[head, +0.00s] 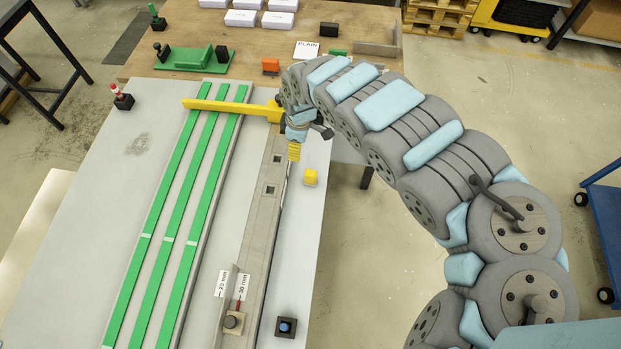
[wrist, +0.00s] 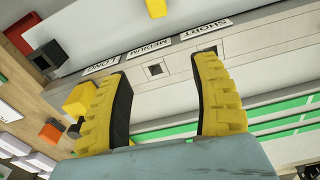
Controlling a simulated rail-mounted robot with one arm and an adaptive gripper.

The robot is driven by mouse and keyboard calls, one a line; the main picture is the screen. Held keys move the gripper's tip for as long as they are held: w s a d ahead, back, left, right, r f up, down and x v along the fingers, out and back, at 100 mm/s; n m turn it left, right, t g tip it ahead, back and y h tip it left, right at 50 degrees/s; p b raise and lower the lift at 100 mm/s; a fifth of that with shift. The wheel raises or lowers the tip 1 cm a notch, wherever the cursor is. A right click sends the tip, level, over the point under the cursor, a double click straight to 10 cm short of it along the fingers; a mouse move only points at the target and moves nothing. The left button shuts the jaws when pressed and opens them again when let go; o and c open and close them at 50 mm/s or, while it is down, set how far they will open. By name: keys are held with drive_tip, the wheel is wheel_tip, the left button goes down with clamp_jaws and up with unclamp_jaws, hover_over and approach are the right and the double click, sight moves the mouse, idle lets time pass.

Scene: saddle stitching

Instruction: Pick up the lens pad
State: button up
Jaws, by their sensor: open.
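No object is plainly recognisable as the lens pad, and I cannot tell which item it is. My gripper (wrist: 160,68) has its two yellow ribbed fingers spread wide in the wrist view, with nothing between them. In the head view my gripper (head: 294,150) is partly hidden by my arm. It is over the grey rail (head: 262,212) with square holes, close to the end of a yellow bar (head: 225,107). A small yellow block (head: 310,177) lies right of the rail; it also shows at the top of the wrist view (wrist: 157,8).
Green strips (head: 170,210) run along the table left of the rail. A black block with a blue top (head: 286,327) stands at the front right. An orange block (head: 270,65), a PLAIN card (head: 306,50) and white boxes (head: 241,18) are on the wooden bench behind.

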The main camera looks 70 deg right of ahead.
sight(310, 173)
drive_tip(key=shift+g, duration=0.5)
drive_tip(key=shift+s+d+f+b, duration=0.15)
drive_tip(key=shift+s+f, duration=0.5)
drive_tip(key=shift+f, duration=1.45)
drive_tip(key=shift+s+a+f+b, duration=0.15)
drive_tip(key=shift+s+f, duration=0.45)
drive_tip(key=shift+f, duration=1.45)
drive_tip(key=shift+s+d+f+b, duration=0.2)
drive_tip(key=shift+s+f, duration=0.45)
drive_tip(key=shift+f, duration=1.45)
drive_tip(key=shift+a+f, duration=0.1)
drive_tip(key=shift+f, duration=0.75)
drive_tip(key=shift+w+f, duration=0.2)
drive_tip(key=shift+f, duration=0.2)
drive_tip(key=shift+s+f, duration=0.15)
drive_tip(key=shift+f, duration=1.25)
clamp_jaws()
